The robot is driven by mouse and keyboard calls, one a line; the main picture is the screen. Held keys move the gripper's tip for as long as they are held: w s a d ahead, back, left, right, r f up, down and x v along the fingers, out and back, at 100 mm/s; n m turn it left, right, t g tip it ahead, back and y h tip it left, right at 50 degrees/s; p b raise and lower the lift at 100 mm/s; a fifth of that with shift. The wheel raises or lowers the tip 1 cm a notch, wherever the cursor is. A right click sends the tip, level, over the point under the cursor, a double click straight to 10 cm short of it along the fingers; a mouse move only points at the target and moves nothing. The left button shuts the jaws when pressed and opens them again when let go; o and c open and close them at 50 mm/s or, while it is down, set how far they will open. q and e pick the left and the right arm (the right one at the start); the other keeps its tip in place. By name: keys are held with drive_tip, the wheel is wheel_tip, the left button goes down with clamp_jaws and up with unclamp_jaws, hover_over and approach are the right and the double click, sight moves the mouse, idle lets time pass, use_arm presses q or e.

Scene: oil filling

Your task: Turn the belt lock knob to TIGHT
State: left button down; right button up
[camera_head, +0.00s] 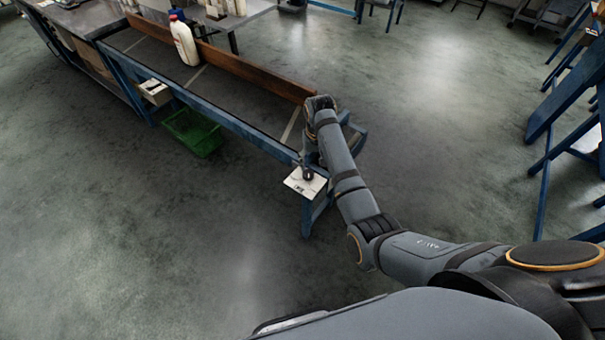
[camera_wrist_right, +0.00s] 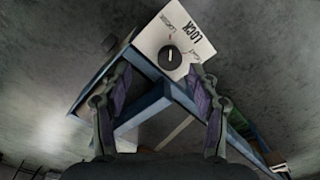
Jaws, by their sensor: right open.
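The belt lock knob (camera_wrist_right: 170,58) is round and black with a white pointer line. It sits on a white plate (camera_wrist_right: 178,36) marked LOCK. In the right wrist view the pointer stands nearly upright, between two small labels that I cannot read surely. In the head view the knob (camera_head: 308,174) and plate (camera_head: 296,187) are at the near end of the conveyor. My right gripper (camera_wrist_right: 160,78) is open, its fingers apart on either side below the knob, with nothing held. In the head view the right gripper (camera_head: 307,160) is just above the knob, partly hidden. My left gripper is out of view.
The blue-framed conveyor (camera_head: 235,122) runs toward the back left, with a brown side rail (camera_head: 250,72). A white bottle with a red cap (camera_head: 185,42) stands on it. A green crate (camera_head: 193,132) is on the floor beside it. Open floor lies at the left front.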

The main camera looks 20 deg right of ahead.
sight(308, 173)
drive_tip(key=w+f, duration=0.1)
drive_tip(key=f, duration=0.1)
drive_tip(key=a+f, duration=0.1)
drive_tip(key=f, duration=0.2)
drive_tip(key=w+f, duration=0.1)
drive_tip(key=f, duration=0.2)
drive_tip(key=shift+w+a, duration=0.2)
drive_tip(key=shift+w, duration=0.1)
drive_tip(key=shift+r, duration=0.1)
drive_tip(key=c, duration=1.2)
drive_tip(key=shift+o, duration=0.2)
